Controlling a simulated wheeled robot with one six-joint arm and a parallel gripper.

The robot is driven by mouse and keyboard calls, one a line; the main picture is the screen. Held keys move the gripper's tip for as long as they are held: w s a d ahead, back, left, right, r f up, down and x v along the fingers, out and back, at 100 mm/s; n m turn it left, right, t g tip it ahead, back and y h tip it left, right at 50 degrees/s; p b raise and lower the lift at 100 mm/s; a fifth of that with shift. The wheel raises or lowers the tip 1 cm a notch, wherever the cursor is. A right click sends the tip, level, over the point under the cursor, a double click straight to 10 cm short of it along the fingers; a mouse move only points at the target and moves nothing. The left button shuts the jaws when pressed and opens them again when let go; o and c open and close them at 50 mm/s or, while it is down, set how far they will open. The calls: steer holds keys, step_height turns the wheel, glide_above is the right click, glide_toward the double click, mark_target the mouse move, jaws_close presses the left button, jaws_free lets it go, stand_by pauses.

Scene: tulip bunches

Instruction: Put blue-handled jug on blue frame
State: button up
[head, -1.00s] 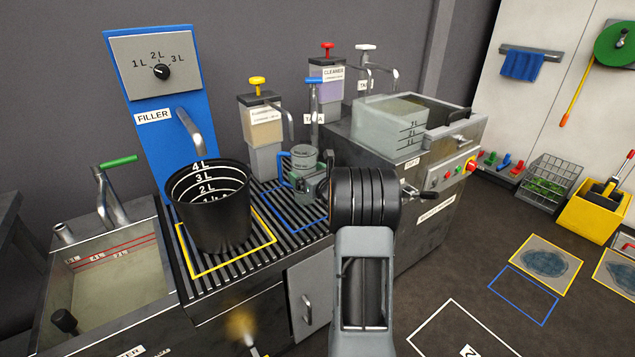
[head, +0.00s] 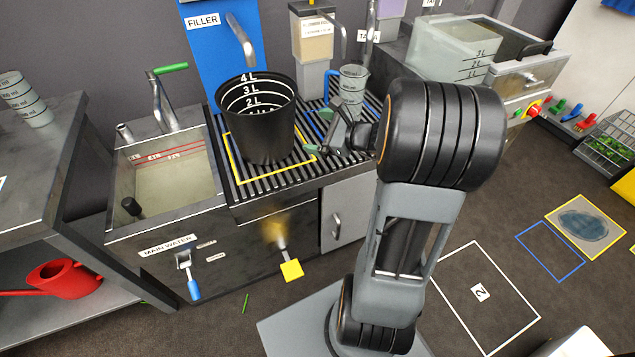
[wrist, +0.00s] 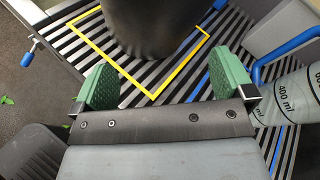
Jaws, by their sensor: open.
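The blue-handled jug (head: 353,88) is a clear measuring jug standing at the back right of the slatted rack. In the wrist view, part of its marked wall (wrist: 290,100) and blue handle (wrist: 285,43) show at the right edge. The blue frame (head: 318,128) is a line on the rack, right of the yellow frame; my gripper and the jug hide part of it. I cannot tell whether the jug's base lies inside it. My gripper (wrist: 164,80) is open and empty, its green fingers above the slats between the black bucket and the jug.
A black bucket (head: 256,120) stands in the yellow frame (head: 236,170), close to my gripper. A sink (head: 160,175) is at the left and a tank (head: 450,55) at the right. Another blue frame (head: 550,252) is on the floor.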

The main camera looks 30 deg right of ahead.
steer(key=s+a+f+n+g, duration=0.2)
steer(key=s+a+n+g, duration=0.75)
steer(key=a+n, duration=0.35)
steer(key=s+d+n+h, duration=0.1)
steer(key=s+n+h, duration=0.6)
steer(key=n, duration=0.4)
steer(key=shift+s+d+n+h, duration=0.2)
steer(key=shift+d+n+h, duration=0.1)
steer(key=shift+n, duration=0.1)
steer(key=shift+r, duration=0.1)
step_height(320, 180, up, 30)
steer(key=p, duration=2.8)
steer(key=shift+s+a+f, duration=0.15)
steer(key=shift+a+f, duration=0.05)
steer(key=shift+a, duration=0.05)
steer(key=shift+t, duration=0.25)
